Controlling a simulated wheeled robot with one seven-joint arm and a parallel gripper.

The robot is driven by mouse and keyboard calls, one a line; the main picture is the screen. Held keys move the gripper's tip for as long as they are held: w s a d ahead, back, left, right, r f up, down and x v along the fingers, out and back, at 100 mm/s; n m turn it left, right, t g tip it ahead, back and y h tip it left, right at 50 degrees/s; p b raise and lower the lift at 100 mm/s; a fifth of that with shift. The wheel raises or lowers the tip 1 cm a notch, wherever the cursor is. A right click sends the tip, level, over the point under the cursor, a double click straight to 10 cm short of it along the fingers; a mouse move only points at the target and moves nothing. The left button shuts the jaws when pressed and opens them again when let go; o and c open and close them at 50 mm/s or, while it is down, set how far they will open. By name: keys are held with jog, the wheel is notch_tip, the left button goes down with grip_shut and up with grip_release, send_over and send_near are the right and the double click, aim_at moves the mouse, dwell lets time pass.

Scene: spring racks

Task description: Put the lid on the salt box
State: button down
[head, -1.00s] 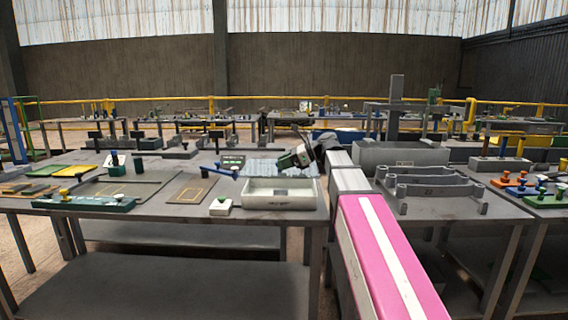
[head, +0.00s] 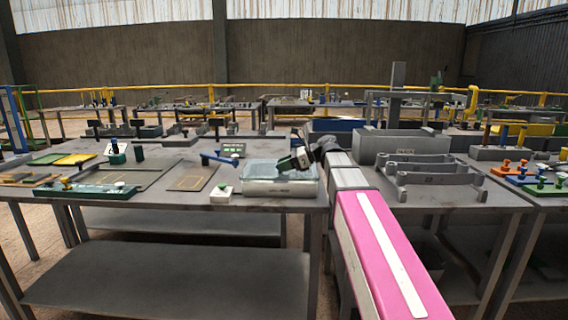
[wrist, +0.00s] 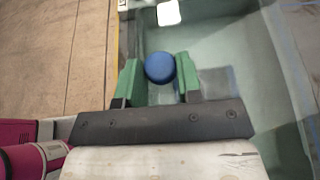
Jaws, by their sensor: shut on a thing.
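The salt box (head: 282,193) is a pale open-topped box near the front right edge of the table. The clear lid (head: 262,170) lies over its top in the head view; I cannot tell whether it is fully seated or slightly above the rim. In the wrist view the lid (wrist: 225,45) is a see-through sheet with a round blue knob (wrist: 159,67). My gripper (wrist: 158,78) has its green fingers on either side of the knob and is shut on it. In the head view my gripper (head: 302,158) is above the right part of the box, hiding the knob.
A blue-handled tool (head: 219,158) and a display with green digits (head: 233,150) are behind. A brown mat (head: 190,177) lies left. A grey rack (head: 440,170) stands on the right table.

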jog(key=shift+f, duration=0.5)
dwell(0.6)
jog(key=shift+c, duration=1.1)
grip_release()
jog(key=shift+r, duration=0.1)
jog(key=shift+r, duration=3.4)
